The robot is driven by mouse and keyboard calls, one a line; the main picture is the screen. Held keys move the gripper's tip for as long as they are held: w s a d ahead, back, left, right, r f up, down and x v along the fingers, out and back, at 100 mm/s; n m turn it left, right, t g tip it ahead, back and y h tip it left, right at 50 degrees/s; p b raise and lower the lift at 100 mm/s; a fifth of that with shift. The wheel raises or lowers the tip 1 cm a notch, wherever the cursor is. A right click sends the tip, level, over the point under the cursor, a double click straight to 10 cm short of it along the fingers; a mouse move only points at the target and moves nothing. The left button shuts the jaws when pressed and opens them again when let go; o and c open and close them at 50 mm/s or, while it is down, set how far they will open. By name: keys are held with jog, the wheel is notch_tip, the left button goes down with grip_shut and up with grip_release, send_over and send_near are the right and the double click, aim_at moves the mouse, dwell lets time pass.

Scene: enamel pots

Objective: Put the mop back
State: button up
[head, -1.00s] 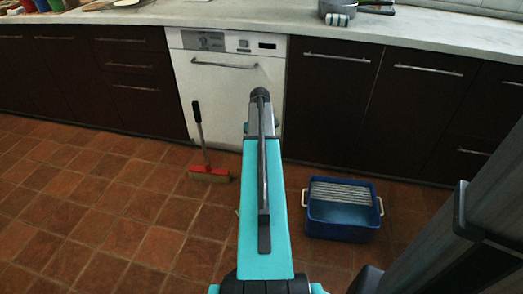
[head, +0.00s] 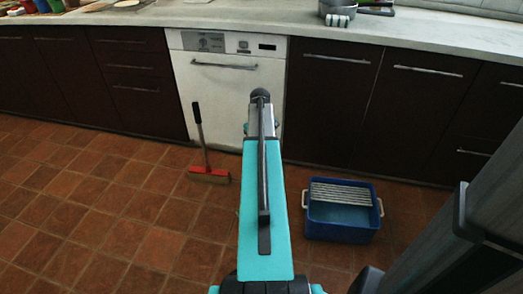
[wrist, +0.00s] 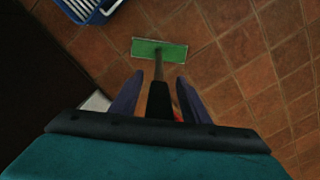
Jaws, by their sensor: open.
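In the wrist view a mop with a green head (wrist: 160,50) and a pale shaft rests on the tiles. Its black grip (wrist: 159,101) lies between the two dark fingers of my gripper (wrist: 160,82). The fingers are open, one on each side of the grip; I cannot tell whether either touches it. In the head view my own arm hides the mop and gripper. A red-headed brush (head: 208,174) with a black handle stands to the left, leaning near the white dishwasher.
A blue bucket (head: 342,232) with a ribbed white wringer stands on the floor at right; its corner shows in the wrist view (wrist: 88,11). The white dishwasher (head: 224,88) and dark cabinets (head: 420,120) run behind. Tiles (head: 90,215) at left are clear.

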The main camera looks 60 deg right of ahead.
notch_tip(320, 180, up, 12)
jog(key=p, duration=0.3)
jog(key=shift+w+p, duration=0.15)
jog(key=shift+p, duration=0.15)
jog(key=shift+d, duration=0.1)
dwell(0.6)
